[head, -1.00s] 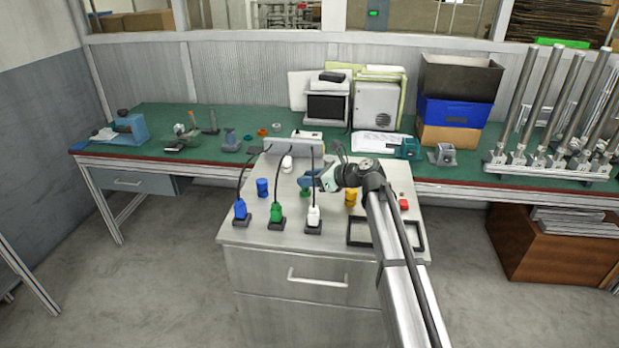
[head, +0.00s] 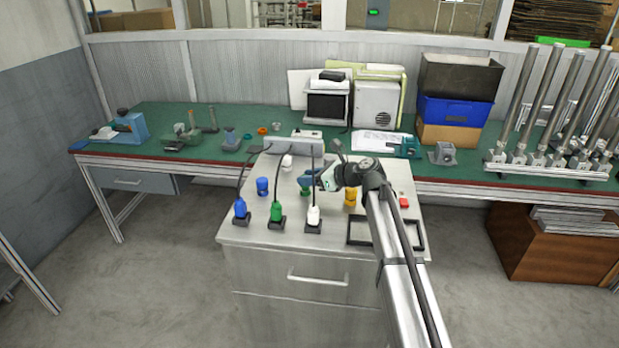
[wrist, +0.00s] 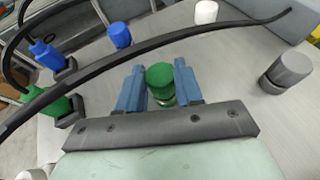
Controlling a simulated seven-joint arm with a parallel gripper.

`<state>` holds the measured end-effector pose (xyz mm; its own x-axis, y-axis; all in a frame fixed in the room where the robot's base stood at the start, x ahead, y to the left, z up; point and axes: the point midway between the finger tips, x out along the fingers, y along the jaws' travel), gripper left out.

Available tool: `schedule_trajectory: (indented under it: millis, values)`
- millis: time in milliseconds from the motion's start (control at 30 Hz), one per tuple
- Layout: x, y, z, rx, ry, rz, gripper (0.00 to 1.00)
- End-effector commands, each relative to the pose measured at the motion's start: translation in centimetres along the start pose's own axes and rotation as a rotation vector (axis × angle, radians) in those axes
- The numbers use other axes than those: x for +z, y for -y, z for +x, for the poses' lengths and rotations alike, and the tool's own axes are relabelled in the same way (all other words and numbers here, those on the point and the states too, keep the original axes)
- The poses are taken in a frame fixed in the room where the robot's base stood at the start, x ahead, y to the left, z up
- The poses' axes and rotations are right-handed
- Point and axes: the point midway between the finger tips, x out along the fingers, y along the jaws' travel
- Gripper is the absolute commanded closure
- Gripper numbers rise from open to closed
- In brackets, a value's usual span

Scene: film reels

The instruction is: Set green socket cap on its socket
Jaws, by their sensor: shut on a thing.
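My gripper (wrist: 160,82) is shut on the green socket cap (wrist: 161,80), which stands between its two blue fingers. In the head view my gripper (head: 306,182) is over the middle of the cabinet top, with part of the green cap (head: 305,191) showing below it. I cannot tell whether the cap touches the surface. A green plug-like piece with a black cable stands upright in a dark square base (head: 277,223), left of my gripper. That green piece (wrist: 38,108) is also at the left of the wrist view. No empty green socket can be made out.
Blue (head: 240,209) and white (head: 313,214) cabled pieces flank the green one. Loose blue (head: 262,187), white (head: 287,162) and yellow (head: 350,197) pieces stand around. A grey cylinder (wrist: 287,72) is near my gripper. A black cable (wrist: 130,62) crosses the wrist view. A black frame (head: 421,232) lies front right.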

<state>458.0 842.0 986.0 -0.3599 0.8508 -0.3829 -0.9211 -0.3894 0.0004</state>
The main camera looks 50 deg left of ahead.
Motion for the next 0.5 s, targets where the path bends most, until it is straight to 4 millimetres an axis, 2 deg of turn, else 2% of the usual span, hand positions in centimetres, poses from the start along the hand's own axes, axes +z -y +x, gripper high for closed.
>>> schedule_trajectory:
  millis: [500]
  values:
    - [-0.73, 0.01, 0.31, 0.000, 0.000, 0.000, 0.93]
